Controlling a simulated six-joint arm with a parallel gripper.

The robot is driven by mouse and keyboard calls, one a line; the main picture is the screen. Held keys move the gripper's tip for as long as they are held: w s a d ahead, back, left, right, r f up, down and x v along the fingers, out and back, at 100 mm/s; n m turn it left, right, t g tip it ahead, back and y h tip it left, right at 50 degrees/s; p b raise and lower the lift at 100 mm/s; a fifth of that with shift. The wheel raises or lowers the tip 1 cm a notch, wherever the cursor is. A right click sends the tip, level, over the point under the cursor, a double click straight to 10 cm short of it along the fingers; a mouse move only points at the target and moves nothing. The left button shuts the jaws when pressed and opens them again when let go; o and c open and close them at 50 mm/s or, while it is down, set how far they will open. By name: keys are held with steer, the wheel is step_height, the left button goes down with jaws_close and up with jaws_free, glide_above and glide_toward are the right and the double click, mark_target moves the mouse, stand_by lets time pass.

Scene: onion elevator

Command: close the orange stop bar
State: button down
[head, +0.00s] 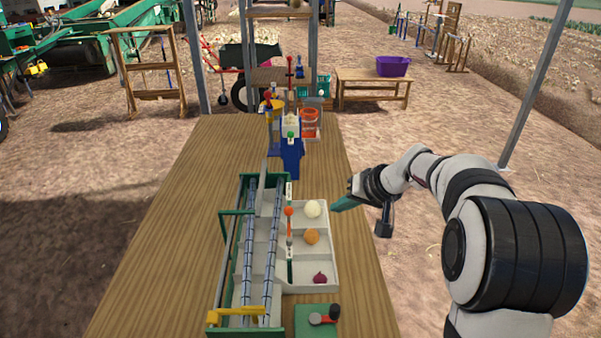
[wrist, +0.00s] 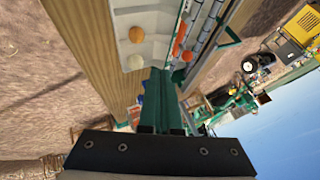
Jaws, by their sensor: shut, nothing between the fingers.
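In the wrist view the orange bar (wrist: 180,38) shows near the top, right of the tray. Whether the bar is open or closed is too small to tell. My gripper (head: 338,207) has green fingers, shut and empty, just right of the tray's far compartment and apart from the bar. The fingers also show in the wrist view (wrist: 160,78), pointing toward the tray and conveyor.
A white onion (head: 312,209), an orange-brown onion (head: 311,236) and a purple onion (head: 319,278) lie in separate tray compartments. The table's left side (head: 165,230) is clear.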

glide_toward(289, 219)
steer(key=w+d+f, duration=0.3)
steer(key=d+f, duration=0.1)
steer(key=a, duration=0.4)
steer(key=shift+w+a, duration=0.3)
steer(key=shift+w, duration=0.1)
